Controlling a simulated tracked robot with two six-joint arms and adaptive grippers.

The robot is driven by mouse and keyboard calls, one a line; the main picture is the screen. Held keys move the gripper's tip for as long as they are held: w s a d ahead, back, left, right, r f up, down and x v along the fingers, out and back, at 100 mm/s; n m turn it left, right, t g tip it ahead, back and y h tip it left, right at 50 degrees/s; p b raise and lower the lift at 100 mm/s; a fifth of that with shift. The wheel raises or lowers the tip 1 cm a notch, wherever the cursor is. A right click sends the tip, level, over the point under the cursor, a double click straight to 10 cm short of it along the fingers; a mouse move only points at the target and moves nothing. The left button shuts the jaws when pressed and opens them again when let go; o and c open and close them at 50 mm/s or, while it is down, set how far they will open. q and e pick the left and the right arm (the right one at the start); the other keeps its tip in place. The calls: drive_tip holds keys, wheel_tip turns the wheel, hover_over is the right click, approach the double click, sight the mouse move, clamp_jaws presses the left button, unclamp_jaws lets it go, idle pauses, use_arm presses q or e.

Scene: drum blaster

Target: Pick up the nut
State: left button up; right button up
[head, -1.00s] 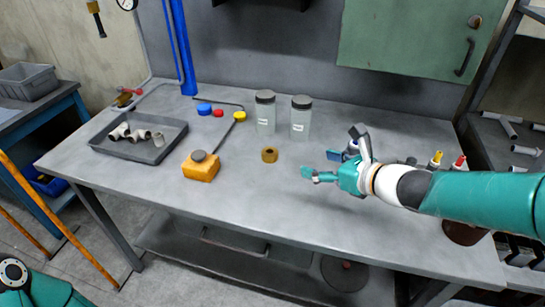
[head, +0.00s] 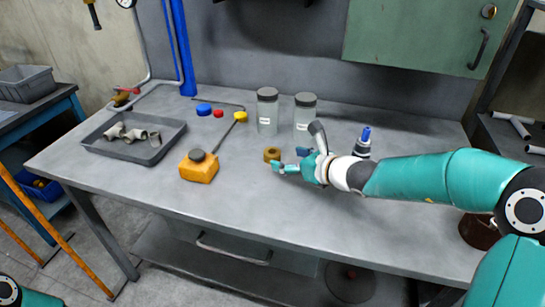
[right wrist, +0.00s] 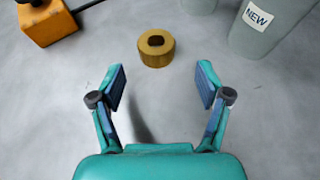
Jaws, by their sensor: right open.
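The nut (head: 271,154) is a small brass-coloured ring lying on the grey workbench (head: 235,185). In the right wrist view the nut (right wrist: 156,47) shows its dark hole on top, ahead of and between my open fingertips, not enclosed by them. My right gripper (head: 283,166) is open, low over the bench, just right of the nut in the head view. It also shows in the right wrist view (right wrist: 161,85) with nothing between its fingers. My left gripper is not in view; only a bit of teal arm shows at the lower left.
An orange block (head: 199,167) with a dark knob stands left of the nut. Two lidded jars (head: 267,112) (head: 304,118) stand behind it. A grey tray (head: 170,134) with pipe fittings lies at the left. The bench front is clear.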

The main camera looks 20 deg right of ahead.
sight(276, 154)
drive_tip(key=shift+a+r+x, duration=0.1)
drive_tip(key=shift+x, duration=0.85)
drive_tip(key=shift+a+r+x, duration=0.1)
drive_tip(key=shift+r+x, duration=0.05)
drive_tip(key=shift+x, duration=0.8)
drive_tip(key=shift+a+r+x, duration=0.1)
drive_tip(key=shift+x, duration=0.8)
drive_tip(key=c, duration=1.2)
